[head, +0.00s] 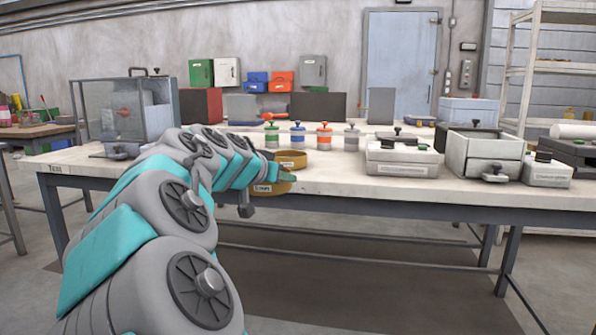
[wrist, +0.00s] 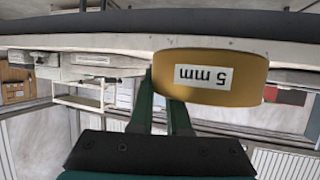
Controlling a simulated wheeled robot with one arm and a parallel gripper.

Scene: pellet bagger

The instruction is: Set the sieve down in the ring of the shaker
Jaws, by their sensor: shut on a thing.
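A tan-yellow round sieve (head: 264,188) is at the front edge of the bench, at the end of my arm. In the wrist view the same sieve (wrist: 225,78) carries an upside-down "5 mm" label. My gripper (wrist: 163,90) is shut on its wall, with the green fingers at the left part of the sieve. In the head view my gripper (head: 287,175) partly covers the sieve. I cannot make out the shaker's ring in either view, nor tell for sure which machine is the shaker.
A pale box machine (head: 402,170) is to the right, a clear-walled cabinet (head: 108,112) to the left. Bare bench lies between sieve and machine.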

